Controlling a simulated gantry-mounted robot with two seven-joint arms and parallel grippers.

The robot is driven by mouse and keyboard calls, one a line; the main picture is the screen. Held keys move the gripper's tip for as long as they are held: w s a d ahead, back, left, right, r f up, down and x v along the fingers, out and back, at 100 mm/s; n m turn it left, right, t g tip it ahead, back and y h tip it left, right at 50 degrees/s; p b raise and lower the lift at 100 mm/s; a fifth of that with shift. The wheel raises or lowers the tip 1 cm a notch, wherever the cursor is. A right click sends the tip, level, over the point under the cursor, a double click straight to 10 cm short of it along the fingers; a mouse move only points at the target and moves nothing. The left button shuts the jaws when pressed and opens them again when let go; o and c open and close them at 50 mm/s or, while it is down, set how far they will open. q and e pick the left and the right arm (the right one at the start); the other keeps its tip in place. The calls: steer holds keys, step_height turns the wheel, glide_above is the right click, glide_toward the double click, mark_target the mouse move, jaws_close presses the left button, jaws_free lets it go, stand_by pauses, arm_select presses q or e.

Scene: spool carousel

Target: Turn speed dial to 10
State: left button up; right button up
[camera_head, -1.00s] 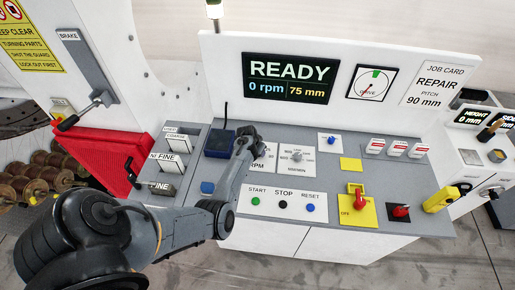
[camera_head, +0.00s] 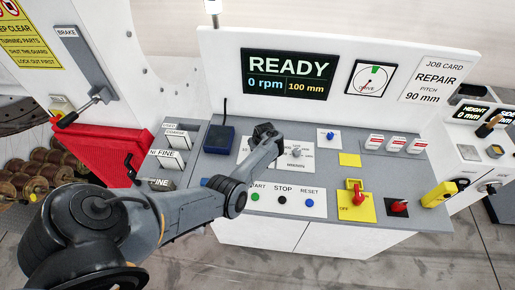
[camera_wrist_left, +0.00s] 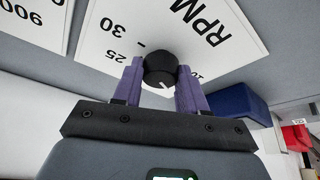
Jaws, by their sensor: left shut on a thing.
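The speed dial is a black round knob (camera_wrist_left: 160,66) on a white panel lettered RPM (camera_wrist_left: 100,32). In the left wrist view the purple fingers of my left gripper (camera_wrist_left: 160,78) are shut on it, one on each side. The knob's white mark points down and right in that view. The numbers 25 and 30 show upside down to its left, and a partly covered number is by the right finger. In the head view my left gripper (camera_head: 268,134) covers the knob and much of its panel. My right gripper is not in view.
The screen (camera_head: 290,76) reads READY, 0 rpm, 100 mm. A dark blue box (camera_head: 219,140) stands left of my gripper. Start, stop and reset buttons (camera_head: 282,200) lie in front. A red switch on a yellow plate (camera_head: 371,209) is at right.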

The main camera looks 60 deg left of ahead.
arm_select(q)
steer(key=n+g+b, duration=0.1)
steer(key=n+b, duration=0.1)
steer(key=n, duration=0.1)
steer(key=shift+w+f, duration=0.1)
steer(key=shift+n+g+b, duration=0.4)
steer(key=shift+n+b, duration=0.5)
steer(key=shift+b, duration=0.1)
steer(key=o, duration=1.1)
steer(key=shift+c, duration=0.2)
steer(key=s+p+v, duration=0.1)
steer(key=p+v, duration=0.2)
steer(key=v, duration=0.8)
steer(key=shift+w, duration=0.5)
